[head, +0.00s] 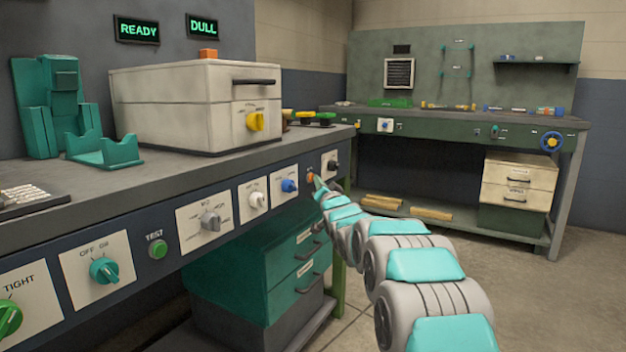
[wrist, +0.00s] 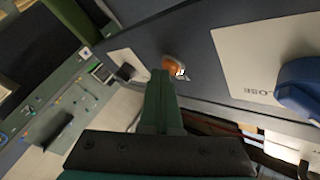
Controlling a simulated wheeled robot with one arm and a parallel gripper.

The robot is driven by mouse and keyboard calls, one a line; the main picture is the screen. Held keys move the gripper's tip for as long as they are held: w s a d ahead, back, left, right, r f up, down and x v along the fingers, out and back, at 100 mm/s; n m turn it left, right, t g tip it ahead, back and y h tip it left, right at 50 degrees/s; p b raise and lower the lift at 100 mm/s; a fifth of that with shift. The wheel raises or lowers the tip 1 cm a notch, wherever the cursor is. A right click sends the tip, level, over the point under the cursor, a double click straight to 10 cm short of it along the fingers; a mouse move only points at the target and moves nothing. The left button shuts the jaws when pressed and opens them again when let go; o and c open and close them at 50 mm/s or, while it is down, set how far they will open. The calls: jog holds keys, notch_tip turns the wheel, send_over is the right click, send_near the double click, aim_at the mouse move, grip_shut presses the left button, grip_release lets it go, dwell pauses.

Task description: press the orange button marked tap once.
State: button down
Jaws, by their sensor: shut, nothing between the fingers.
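The orange button (head: 310,176) is on the dark front panel of the workbench, between the blue knob and the black knob. In the wrist view the orange button (wrist: 172,61) shows just beyond my fingertips, partly hidden by them. My gripper (head: 318,184) is at the panel, directly in front of the button. In the wrist view my gripper (wrist: 161,76) has its green fingers together, with nothing between them. The tips are at or very near the button; I cannot tell whether they touch it. The button's marking is not readable.
The blue knob (head: 289,186) sits left of the button and the black knob (head: 333,165) right of it, both close. A green button (head: 158,250) marked TEST is farther left. Signs read READY (head: 137,30) and DULL (head: 203,26). Drawers (head: 296,262) stand below the bench.

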jog(key=shift+s+d+p, duration=0.4)
jog(key=shift+s+d, duration=0.05)
jog(key=shift+d, duration=0.1)
jog(key=s+d+p, duration=0.1)
jog(key=d, duration=0.1)
jog(key=s+d+p, duration=0.1)
jog(key=s+d, duration=0.1)
dwell(0.6)
dwell(0.4)
